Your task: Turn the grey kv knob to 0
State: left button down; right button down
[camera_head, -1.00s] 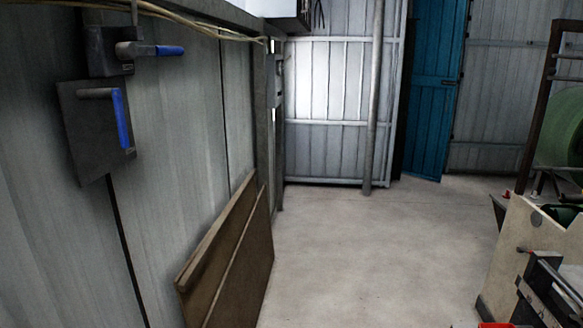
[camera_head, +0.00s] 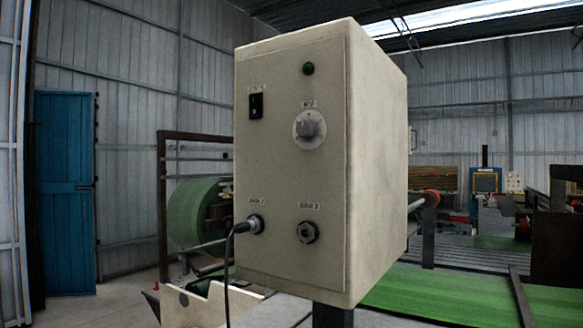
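A beige control box (camera_head: 285,170) stands on a dark post in the middle of the view, its front panel facing me. The grey kv knob (camera_head: 310,126) sits on a pale round dial at the upper right of the panel, under a small KV label. The dial's figures and the knob's exact setting are too small to read. Neither of my grippers shows in the view.
The panel also has a black switch (camera_head: 256,106), a green lamp (camera_head: 308,69) and two lower sockets, the left with a black cable (camera_head: 229,270) plugged in. Behind stand a green roll (camera_head: 188,212), a green belt (camera_head: 450,299) and a blue door (camera_head: 65,190).

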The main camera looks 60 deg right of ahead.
aim_at(305, 129)
jog(key=z, duration=1.9)
